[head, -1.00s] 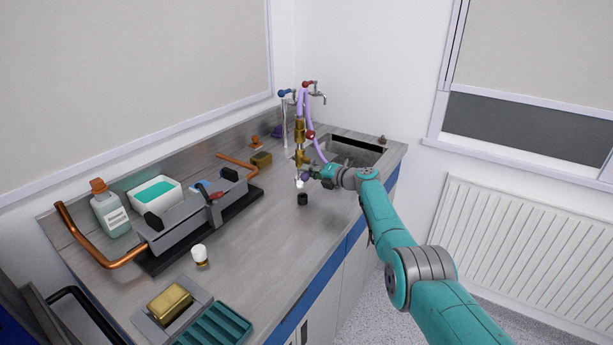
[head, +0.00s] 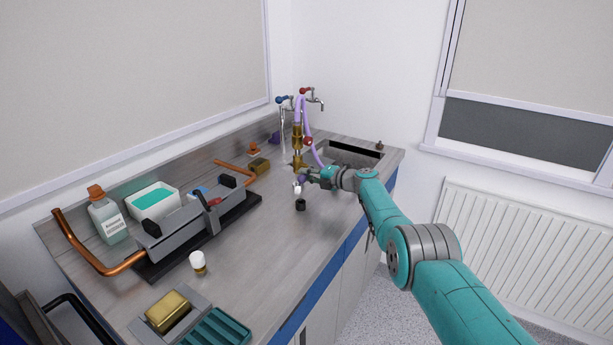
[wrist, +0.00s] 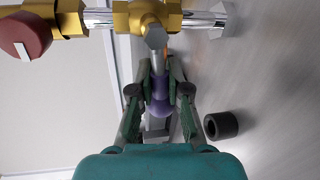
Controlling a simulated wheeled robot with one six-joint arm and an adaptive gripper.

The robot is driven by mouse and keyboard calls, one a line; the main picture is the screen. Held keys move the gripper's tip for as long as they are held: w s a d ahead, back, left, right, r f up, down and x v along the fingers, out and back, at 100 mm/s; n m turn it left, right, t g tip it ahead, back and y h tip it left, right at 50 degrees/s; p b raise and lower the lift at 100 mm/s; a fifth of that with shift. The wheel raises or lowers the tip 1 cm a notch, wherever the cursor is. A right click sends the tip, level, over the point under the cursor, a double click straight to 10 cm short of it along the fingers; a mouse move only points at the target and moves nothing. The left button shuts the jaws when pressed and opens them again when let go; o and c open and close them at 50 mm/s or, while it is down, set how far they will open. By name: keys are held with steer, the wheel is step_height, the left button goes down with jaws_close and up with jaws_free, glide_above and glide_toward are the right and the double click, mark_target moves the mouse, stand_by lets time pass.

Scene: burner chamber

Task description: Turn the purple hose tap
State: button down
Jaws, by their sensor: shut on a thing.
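The brass fitting (head: 297,140) stands upright near the sink, with a red round knob (head: 308,141) on its side. It also shows across the top of the wrist view (wrist: 147,17). The purple tap knob (wrist: 160,100) is below the fitting in the wrist view, between my two fingers. My gripper (wrist: 159,78) is shut on this purple knob, with one finger on each side. In the head view my gripper (head: 306,178) is at the lower part of the fitting, and only a little purple shows there. The fingers and wrist partly hide the knob.
A small black cylinder (head: 300,205) stands on the counter close by my gripper; it shows in the wrist view too (wrist: 221,125). A purple hose (head: 313,150) hangs beside the fitting. The sink (head: 350,152) lies behind my arm. The counter's front middle is clear.

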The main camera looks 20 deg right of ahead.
steer(key=c, duration=1.1)
jaws_free()
steer(key=shift+f, duration=0.1)
